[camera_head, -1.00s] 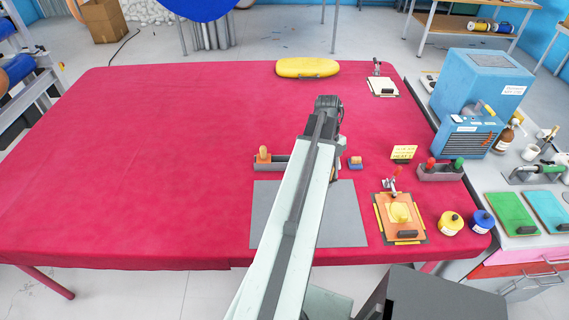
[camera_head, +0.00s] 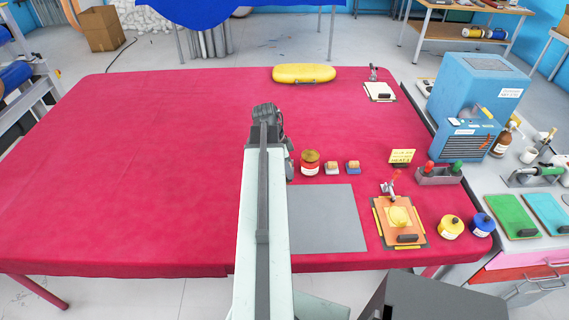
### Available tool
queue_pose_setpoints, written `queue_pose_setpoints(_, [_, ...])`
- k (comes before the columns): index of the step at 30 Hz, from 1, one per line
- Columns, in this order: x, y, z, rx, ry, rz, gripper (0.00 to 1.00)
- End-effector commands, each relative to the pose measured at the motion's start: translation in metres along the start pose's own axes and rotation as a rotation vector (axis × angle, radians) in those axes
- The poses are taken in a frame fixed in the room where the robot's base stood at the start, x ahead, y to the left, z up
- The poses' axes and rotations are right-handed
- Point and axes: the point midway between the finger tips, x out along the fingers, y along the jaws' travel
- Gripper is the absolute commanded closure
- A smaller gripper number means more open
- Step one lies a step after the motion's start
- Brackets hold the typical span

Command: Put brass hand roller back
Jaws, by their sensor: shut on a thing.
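My gripper (camera_head: 289,168) hangs low over the red table, just left of a small open tin. Only its right edge shows past my arm. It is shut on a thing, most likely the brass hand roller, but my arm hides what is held. I see no brass hand roller elsewhere on the table.
The red table (camera_head: 150,170) is clear at left. A red-and-white tin (camera_head: 310,163) and two small blocks (camera_head: 342,168) stand above the grey mat (camera_head: 328,220). A yellow inflatable board (camera_head: 304,74) lies at the back. A clamped orange board (camera_head: 398,222) is at right.

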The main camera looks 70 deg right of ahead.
Motion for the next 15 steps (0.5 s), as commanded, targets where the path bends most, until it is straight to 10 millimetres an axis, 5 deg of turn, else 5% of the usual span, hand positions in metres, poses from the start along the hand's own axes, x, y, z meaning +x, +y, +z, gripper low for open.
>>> queue_pose_setpoints(1, [0.003, -0.024, -0.002, 0.0, 0.0, 0.0, 1.0])
queue_pose_setpoints(6, [0.005, -0.075, -0.006, 0.002, 0.0, 0.001, 1.0])
queue_pose_setpoints(15, [0.007, -0.115, -0.01, 0.004, -0.001, 0.001, 1.0])
